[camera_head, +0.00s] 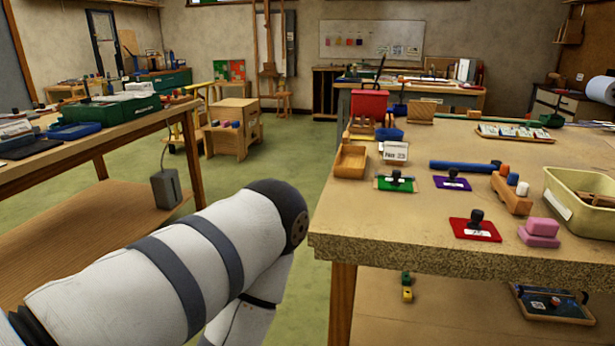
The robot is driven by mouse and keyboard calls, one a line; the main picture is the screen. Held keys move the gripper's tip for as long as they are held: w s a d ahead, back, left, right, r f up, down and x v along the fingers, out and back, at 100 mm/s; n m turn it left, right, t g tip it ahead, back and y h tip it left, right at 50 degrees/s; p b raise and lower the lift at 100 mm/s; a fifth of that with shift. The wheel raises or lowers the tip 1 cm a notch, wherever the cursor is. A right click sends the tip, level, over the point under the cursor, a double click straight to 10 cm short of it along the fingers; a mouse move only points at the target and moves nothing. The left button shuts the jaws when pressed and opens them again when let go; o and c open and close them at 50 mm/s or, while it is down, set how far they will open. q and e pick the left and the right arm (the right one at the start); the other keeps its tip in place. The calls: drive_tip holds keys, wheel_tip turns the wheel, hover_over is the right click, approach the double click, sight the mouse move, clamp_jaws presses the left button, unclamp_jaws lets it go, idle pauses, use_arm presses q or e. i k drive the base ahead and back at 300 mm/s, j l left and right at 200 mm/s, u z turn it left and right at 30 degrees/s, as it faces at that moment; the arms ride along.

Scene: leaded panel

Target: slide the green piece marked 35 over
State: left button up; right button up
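A flat green piece (384,185) with a black knob and a small white label lies on the right workbench (350,222), near its left side. The label is too small for me to read 35 on it. A purple piece (464,184) with a black knob lies to its right. A red piece (489,235) with a black knob lies nearer the bench's front edge. My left arm comes in from the left and bends down at the elbow, left of the bench; its gripper is out of frame. My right gripper is not in view.
A small white card (394,152) stands just behind the green piece, beside a wooden box (350,161). A blue cylinder (460,166), a wooden holder (511,196), pink blocks (538,240) and a cream bin (584,205) are to the right. Bench surface in front of the green piece is clear.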

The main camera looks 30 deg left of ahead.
sight(395, 183)
drive_tip(key=u, duration=0.5)
drive_tip(key=i+j+z, duration=0.2)
drive_tip(key=j+z, duration=0.25)
drive_tip(key=j, duration=0.25)
drive_tip(key=i+j+z, duration=0.15)
drive_tip(key=j+z, duration=0.3)
drive_tip(key=j, duration=0.3)
drive_tip(key=j+z, duration=0.45)
drive_tip(key=j, duration=0.25)
drive_tip(key=k+j+z, duration=0.15)
drive_tip(key=j+z, duration=0.3)
drive_tip(key=j, duration=0.3)
